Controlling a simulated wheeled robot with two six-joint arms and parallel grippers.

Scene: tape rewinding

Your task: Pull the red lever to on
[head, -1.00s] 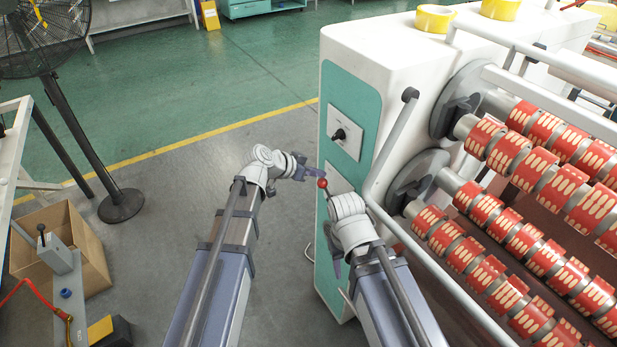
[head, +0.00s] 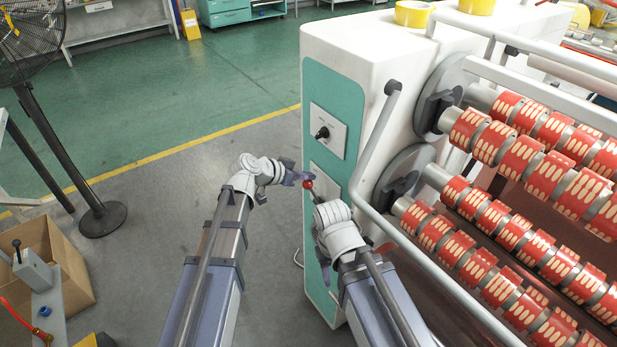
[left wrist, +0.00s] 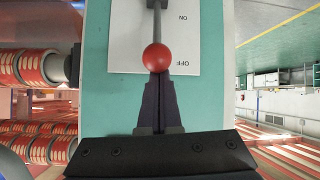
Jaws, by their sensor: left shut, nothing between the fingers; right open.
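The red ball knob (head: 308,184) of the lever is on the teal side panel of the white machine, above my right arm in the head view. In the left wrist view the knob (left wrist: 157,58) is beside the OFF label, and its grey shaft (left wrist: 156,22) runs up past the ON label. My left gripper (head: 300,178) is at the knob. In the left wrist view its dark fingers (left wrist: 158,82) are together, with tips right at the knob but not around it. Contact is unclear. My right gripper (head: 323,268) is open and empty, low by the panel, partly hidden by its wrist.
A black rotary switch (head: 322,132) sits on a white plate above the lever. A bent grey rail (head: 372,135) and rollers with red tape (head: 520,155) are to the right. A fan stand (head: 103,218) and cardboard box (head: 70,262) stand left. The floor between is clear.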

